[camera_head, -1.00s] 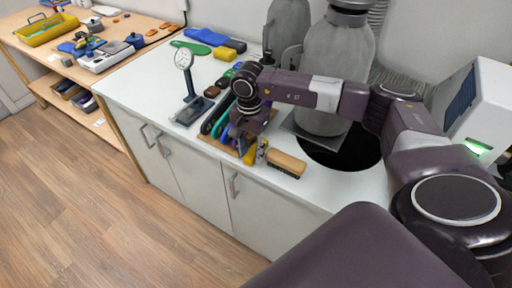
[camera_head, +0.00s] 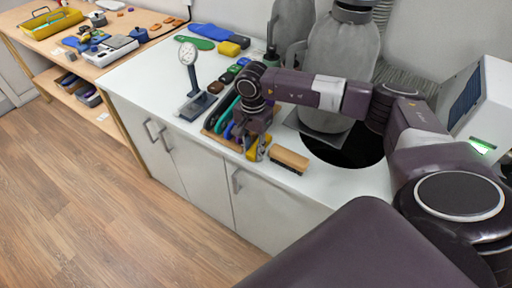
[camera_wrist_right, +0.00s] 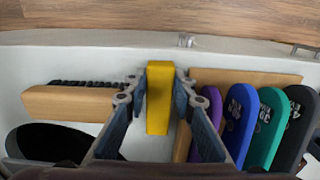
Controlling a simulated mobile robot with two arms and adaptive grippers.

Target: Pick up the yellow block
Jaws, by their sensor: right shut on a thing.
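The yellow block (camera_wrist_right: 158,98) is upright between the two fingers of my right gripper (camera_wrist_right: 158,100) in the right wrist view. In the head view, the yellow block (camera_head: 252,152) shows partly behind the right gripper (camera_head: 259,147), at the front edge of the white counter. The right gripper is shut on it. The block is beside a wooden rack (camera_wrist_right: 252,78) of coloured insoles. I cannot tell whether it touches the counter. My left gripper is not in view.
A wooden brush (camera_head: 289,159) lies close to the right gripper. A dial gauge on a stand (camera_head: 190,80) stands to the left. Grey sacks (camera_head: 338,70) stand behind the arm.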

